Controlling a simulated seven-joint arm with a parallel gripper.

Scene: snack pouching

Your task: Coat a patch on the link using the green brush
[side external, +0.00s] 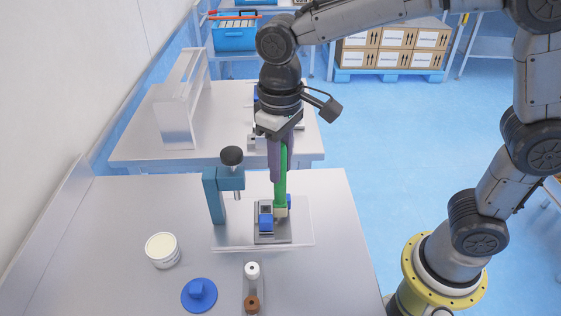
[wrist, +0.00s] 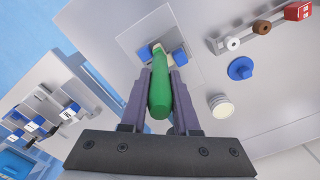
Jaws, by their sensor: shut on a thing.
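The green brush (side external: 281,178) is upright, bristle end down, in my gripper (side external: 275,176). In the wrist view my gripper (wrist: 161,74) has its two purple fingers shut on both sides of the green handle (wrist: 160,95). The pale bristle tip (side external: 281,212) is low over a small grey fixture plate (side external: 272,239) with blue blocks (side external: 266,223) on it. The tip appears at or just above the work there; I cannot tell if it touches. The link is not clearly distinguishable among the fixture parts, and the brush and fingers partly hide this area.
A teal press (side external: 214,195) with a black knob stands just left of the fixture. A white tub (side external: 162,250) and a blue lid-like piece (side external: 199,295) lie front left. A narrow rack with a white and a brown ring (side external: 251,304) is in front. The table's right side is clear.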

